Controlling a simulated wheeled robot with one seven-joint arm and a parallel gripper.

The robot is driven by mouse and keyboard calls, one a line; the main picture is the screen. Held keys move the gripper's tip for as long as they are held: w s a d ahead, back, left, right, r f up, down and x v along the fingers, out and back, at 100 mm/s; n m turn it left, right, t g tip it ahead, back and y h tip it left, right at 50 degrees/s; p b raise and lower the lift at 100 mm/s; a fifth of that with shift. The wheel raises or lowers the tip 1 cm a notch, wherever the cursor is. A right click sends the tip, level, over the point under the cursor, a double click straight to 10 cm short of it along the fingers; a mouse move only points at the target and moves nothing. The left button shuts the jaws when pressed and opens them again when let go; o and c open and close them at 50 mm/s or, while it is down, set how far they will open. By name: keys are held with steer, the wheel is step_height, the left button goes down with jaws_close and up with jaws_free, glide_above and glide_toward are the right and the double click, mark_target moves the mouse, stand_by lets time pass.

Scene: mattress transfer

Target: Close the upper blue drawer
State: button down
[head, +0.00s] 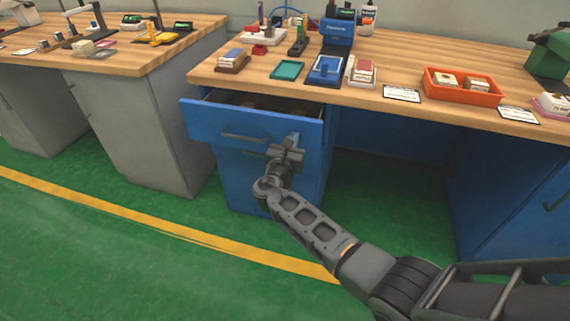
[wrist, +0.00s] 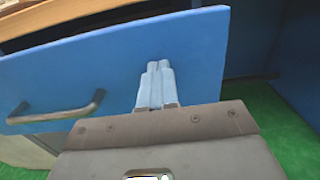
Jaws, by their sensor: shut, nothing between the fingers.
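The upper blue drawer (head: 265,125) stands pulled out of the blue desk in the head view, with its dark inside showing behind the front panel. Its front and grey bar handle also show in the wrist view (wrist: 110,70). My gripper (head: 294,137) is shut and empty in front of the right part of the drawer front, to the right of the handle. In the wrist view my gripper's fingers (wrist: 158,68) point at the blue panel. I cannot tell whether the fingertips touch it.
A lower blue front (head: 235,175) is below the drawer. The wooden desktop (head: 350,98) above carries a red tray (head: 462,88), a blue tray (head: 325,70) and small parts. Open leg room lies to the right, and a grey cabinet (head: 130,120) stands left. The green floor in front is clear.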

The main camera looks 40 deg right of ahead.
steer(key=b+x, duration=0.5)
steer(key=x, duration=0.6)
steer(key=shift+f, duration=0.15)
steer(key=shift+w+d+r, duration=0.2)
steer(key=shift+d+r, duration=0.15)
steer(key=shift+d, duration=0.1)
steer(key=shift+s+a+f, duration=0.1)
steer(key=shift+s+a, duration=0.2)
steer(key=shift+a, duration=0.2)
steer(key=p+v, duration=0.3)
steer(key=v, duration=1)
steer(key=shift+a, duration=0.3)
